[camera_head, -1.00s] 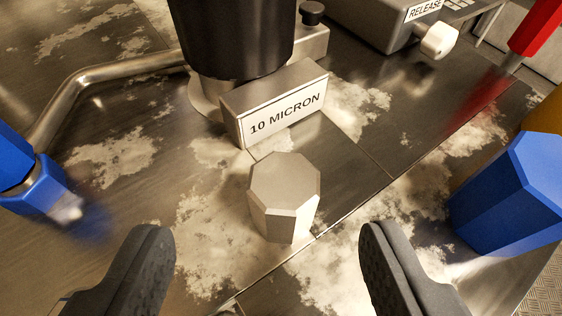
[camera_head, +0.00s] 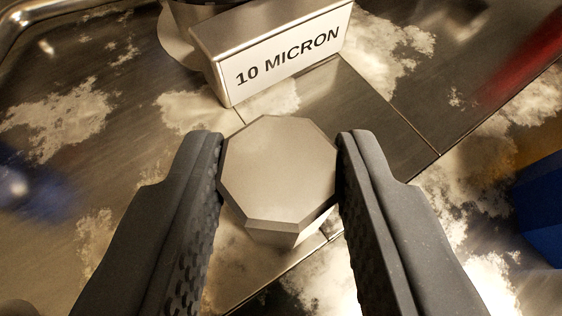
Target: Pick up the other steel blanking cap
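The steel blanking cap (camera_head: 278,170) is a plain grey octagonal block with a flat top, in the middle of the view. My gripper (camera_head: 280,145) has one dark, ribbed finger on each side of it. Both fingers meet the cap's left and right edges with no clear gap, so the gripper looks shut on it. The cap's lower part is mostly hidden under its top face. I cannot tell whether it is clear of the steel surface.
A block labelled "10 MICRON" (camera_head: 288,60) stands just behind the cap. A blue object (camera_head: 541,210) is at the right edge, and a blurred blue one (camera_head: 35,200) is at the left. A blurred red thing (camera_head: 515,72) is at the upper right. The worktop (camera_head: 385,125) has pale, crusty patches.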

